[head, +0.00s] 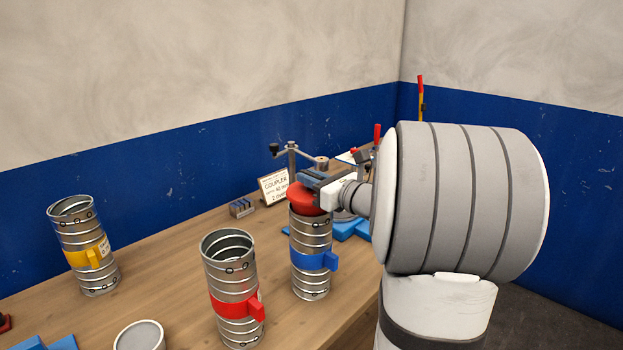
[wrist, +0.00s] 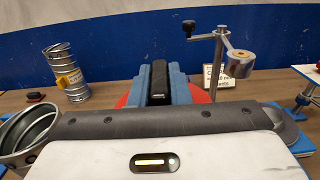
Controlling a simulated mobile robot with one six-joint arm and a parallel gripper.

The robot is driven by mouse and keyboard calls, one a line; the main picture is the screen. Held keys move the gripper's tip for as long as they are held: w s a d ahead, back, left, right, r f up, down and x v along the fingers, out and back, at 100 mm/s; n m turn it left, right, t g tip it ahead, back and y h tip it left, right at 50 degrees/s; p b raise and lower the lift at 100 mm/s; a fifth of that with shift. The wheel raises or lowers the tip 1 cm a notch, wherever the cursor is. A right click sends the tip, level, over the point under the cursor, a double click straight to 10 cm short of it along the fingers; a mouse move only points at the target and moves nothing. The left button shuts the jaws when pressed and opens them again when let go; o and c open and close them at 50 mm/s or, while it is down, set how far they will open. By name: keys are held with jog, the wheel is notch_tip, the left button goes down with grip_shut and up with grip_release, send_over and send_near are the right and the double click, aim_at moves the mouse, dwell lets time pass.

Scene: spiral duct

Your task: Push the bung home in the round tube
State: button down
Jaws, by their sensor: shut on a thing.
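A red bung (head: 303,200) sits at the top mouth of the upright ribbed metal tube with the blue band (head: 310,275). Its wide red part shows above the rim; how deep it sits is hidden. My gripper (head: 312,182) is shut on the bung from above. In the wrist view the blue jaws of my gripper (wrist: 157,85) close on a black grip, with the red bung (wrist: 122,101) showing at both sides. The blue-banded tube is hidden there.
A red-banded tube (head: 232,285) and a yellow-banded tube (head: 83,250) stand open on the wooden table (head: 165,275) to the left. A crank stand (head: 291,160) and a small sign (head: 272,187) are close behind my gripper. A round pale-topped can (head: 140,336) is at front.

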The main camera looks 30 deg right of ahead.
jog(key=shift+f+b, duration=1.15)
jog(key=shift+f, duration=0.25)
jog(key=c, duration=1.3)
grip_release()
jog(key=shift+b+v, duration=0.55)
jog(key=shift+v, duration=3.35)
jog(key=shift+r, duration=0.1)
